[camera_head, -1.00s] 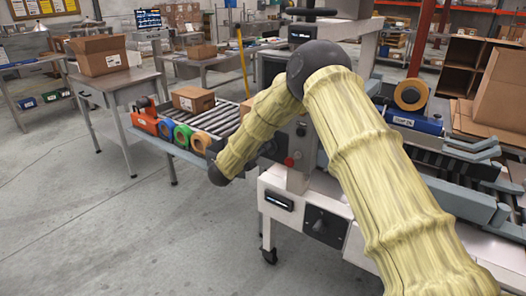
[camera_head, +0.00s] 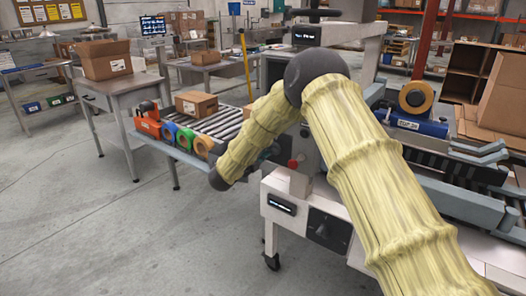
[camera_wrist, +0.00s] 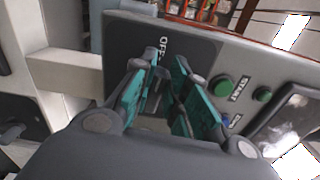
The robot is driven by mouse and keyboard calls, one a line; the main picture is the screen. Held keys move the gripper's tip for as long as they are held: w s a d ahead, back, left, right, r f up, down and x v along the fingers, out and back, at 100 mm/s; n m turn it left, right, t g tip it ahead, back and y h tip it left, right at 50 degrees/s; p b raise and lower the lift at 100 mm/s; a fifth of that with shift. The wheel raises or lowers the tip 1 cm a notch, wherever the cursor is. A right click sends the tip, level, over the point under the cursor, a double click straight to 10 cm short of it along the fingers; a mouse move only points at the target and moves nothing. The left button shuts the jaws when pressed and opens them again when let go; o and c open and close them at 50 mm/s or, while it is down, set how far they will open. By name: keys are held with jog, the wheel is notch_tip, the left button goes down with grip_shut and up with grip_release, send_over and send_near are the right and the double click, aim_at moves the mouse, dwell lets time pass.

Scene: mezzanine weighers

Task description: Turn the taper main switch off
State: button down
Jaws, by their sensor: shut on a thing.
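In the wrist view, my gripper (camera_wrist: 161,80) has its teal-padded fingers closed around a dark handle, which appears to be the taper main switch (camera_wrist: 158,90). The handle sits on a dark panel (camera_wrist: 205,50) with an "OFF" label just beyond the fingertips. The fingers hide most of the handle, so its exact angle cannot be told. A green START button (camera_wrist: 222,86) is to the right of the fingers. In the head view, my arm hides the gripper and the switch.
A red button (camera_head: 293,163) is beside my arm. A black plate with a knob (camera_head: 329,231) is on the white machine front. A roller conveyor (camera_head: 222,125) with tape rolls and a carton (camera_head: 196,104) extends left. The tape head (camera_head: 416,98) is at right. Floor at lower left is clear.

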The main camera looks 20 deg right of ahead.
jog(key=shift+f+n, duration=0.3)
jog(key=shift+n, duration=0.3)
jog(key=c, duration=1.4)
grip_release()
jog(key=shift+r, duration=0.1)
jog(key=shift+s, duration=0.1)
jog(key=v, duration=1.1)
jog(key=shift+s+a, duration=0.25)
jog(key=shift+a, duration=0.1)
